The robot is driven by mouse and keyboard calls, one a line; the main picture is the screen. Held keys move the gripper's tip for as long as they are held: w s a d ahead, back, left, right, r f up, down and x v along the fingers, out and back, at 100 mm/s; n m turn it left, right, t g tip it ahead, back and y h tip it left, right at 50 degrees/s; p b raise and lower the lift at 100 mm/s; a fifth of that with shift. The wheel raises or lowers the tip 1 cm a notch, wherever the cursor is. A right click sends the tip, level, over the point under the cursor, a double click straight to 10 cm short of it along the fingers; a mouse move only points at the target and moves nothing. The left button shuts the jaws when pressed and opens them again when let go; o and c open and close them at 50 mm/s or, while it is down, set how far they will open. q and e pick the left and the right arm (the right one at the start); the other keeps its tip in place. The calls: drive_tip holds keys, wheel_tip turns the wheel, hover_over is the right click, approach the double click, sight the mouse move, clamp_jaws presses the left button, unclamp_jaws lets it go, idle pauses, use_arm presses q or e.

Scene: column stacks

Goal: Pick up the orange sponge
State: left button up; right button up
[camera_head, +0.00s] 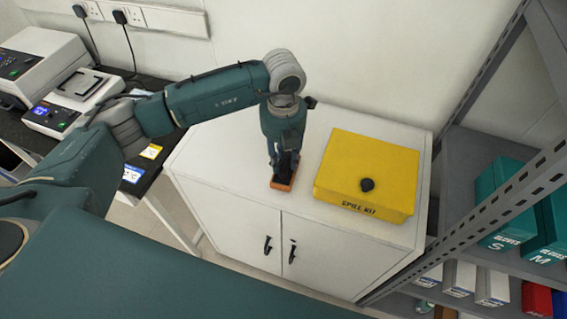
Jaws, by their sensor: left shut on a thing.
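The orange sponge (281,186) is at the front part of the white cabinet's top, left of the yellow box. My left gripper (284,173) points down over it from above, its dark fingers shut on the sponge. The fingers hide much of the sponge; its orange front edge shows. I cannot tell whether the sponge rests on the cabinet top or is just above it. My right gripper is not in view.
A yellow spill kit box (368,170) stands close on the right. The white cabinet (225,160) has free room on its left. A metal shelf (470,200) with glove boxes stands at right. Lab instruments (75,100) sit on a black bench at left.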

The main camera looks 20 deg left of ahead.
sight(283, 157)
use_arm(q)
wheel_tip(283, 157, up, 18)
drive_tip(key=b, duration=0.3)
drive_tip(key=shift+b, duration=0.4)
drive_tip(key=shift+r, duration=0.1)
drive_tip(key=o, duration=0.3)
drive_tip(key=shift+c, duration=0.4)
